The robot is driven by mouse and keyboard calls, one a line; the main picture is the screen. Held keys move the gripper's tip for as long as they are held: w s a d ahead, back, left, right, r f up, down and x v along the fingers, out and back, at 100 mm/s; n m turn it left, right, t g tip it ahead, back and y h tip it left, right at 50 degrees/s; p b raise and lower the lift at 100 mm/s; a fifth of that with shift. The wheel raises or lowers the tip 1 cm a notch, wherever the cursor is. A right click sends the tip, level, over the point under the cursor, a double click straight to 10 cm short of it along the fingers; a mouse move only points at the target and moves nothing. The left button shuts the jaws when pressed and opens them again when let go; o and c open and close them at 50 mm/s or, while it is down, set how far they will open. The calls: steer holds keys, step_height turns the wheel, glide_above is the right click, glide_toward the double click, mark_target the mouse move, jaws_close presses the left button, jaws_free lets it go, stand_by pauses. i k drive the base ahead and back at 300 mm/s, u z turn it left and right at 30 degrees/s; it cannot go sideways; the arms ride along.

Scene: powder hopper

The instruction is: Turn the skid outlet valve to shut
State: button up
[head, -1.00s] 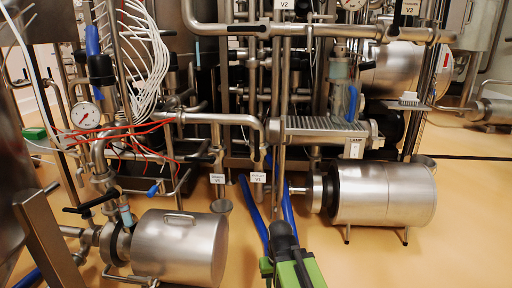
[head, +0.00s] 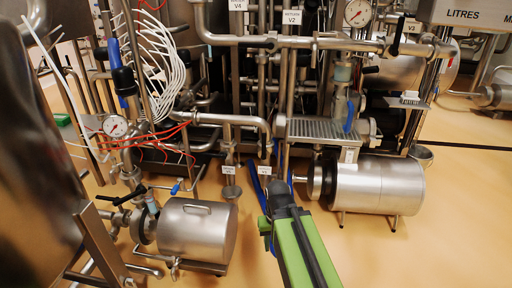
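Two small white tags hang low in the middle; the right one (head: 265,170) seems to read OUTLET V1 in the earlier picture, and the left one (head: 228,170) is too small to read surely. The outlet valve's handle cannot be made out clearly; a small dark part shows by the pipe just above the right tag. My gripper (head: 271,168) reaches up from the bottom on my green arm. Its two long blue fingers are spread apart, with the right tag between their tips in the picture. I see nothing held, and I cannot tell whether the fingers touch anything.
A steel motor housing (head: 197,236) stands low at left and another (head: 381,184) at right. A black lever (head: 122,197) and a pressure gauge (head: 116,126) are at left. Open floor (head: 430,240) lies at lower right.

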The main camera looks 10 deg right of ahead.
mark_target(263, 156)
steer(key=u, duration=0.35)
steer(key=k, duration=1.25)
steer(key=u, duration=0.75)
steer(key=i, duration=1.05)
steer(key=z, duration=0.45)
steer(key=i, duration=1)
steer(key=z, duration=0.75)
steer(key=i, duration=0.5)
steer(key=z, duration=0.5)
